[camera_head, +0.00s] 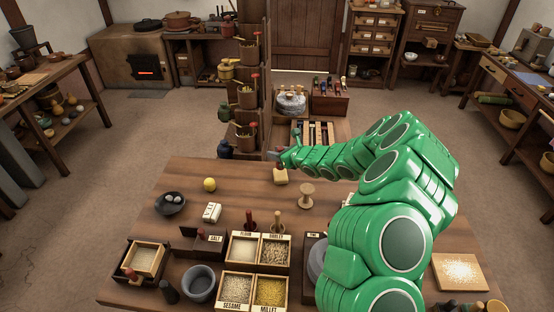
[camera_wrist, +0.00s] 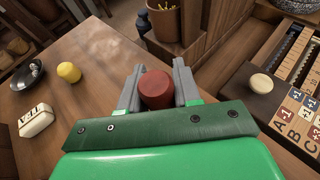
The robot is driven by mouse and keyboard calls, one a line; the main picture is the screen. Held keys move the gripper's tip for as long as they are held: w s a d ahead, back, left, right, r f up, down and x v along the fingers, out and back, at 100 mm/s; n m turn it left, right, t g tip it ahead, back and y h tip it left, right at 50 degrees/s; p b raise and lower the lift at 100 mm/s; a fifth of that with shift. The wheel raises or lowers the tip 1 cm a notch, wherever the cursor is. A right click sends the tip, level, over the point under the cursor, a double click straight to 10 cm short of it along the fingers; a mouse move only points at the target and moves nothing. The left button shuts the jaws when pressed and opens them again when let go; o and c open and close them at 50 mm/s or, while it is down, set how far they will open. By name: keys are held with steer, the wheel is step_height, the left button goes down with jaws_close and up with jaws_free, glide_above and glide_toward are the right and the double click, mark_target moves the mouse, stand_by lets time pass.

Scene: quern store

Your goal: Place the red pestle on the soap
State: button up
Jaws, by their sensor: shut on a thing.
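My gripper (camera_head: 277,155) is over the far edge of the wooden table. In the wrist view, its two grey fingers (camera_wrist: 157,92) are shut on the red pestle (camera_wrist: 156,86), whose round red end faces the camera. A pale yellow block, which looks like the soap (camera_head: 280,176), stands on the table just below the gripper in the head view. The wrist view does not show the block; the pestle and gripper may hide it. I cannot tell whether the pestle touches the block.
A yellow ball (camera_head: 209,184), a dark bowl (camera_head: 170,203), a white block (camera_head: 212,212) and a wooden spool (camera_head: 306,195) stand on the table. Grain boxes (camera_head: 236,289) fill the near middle. A wooden post with pots (camera_head: 247,96) rises close behind the gripper.

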steer(key=shift+f, duration=1.45)
steer(key=shift+f, duration=0.1)
steer(key=o, duration=1.1)
steer(key=shift+c, duration=0.2)
steer(key=shift+s+d+r, duration=0.25)
steer(key=shift+d+r, duration=0.1)
steer(key=shift+d, duration=0.05)
steer(key=v, duration=1.1)
steer(key=shift+s, duration=0.1)
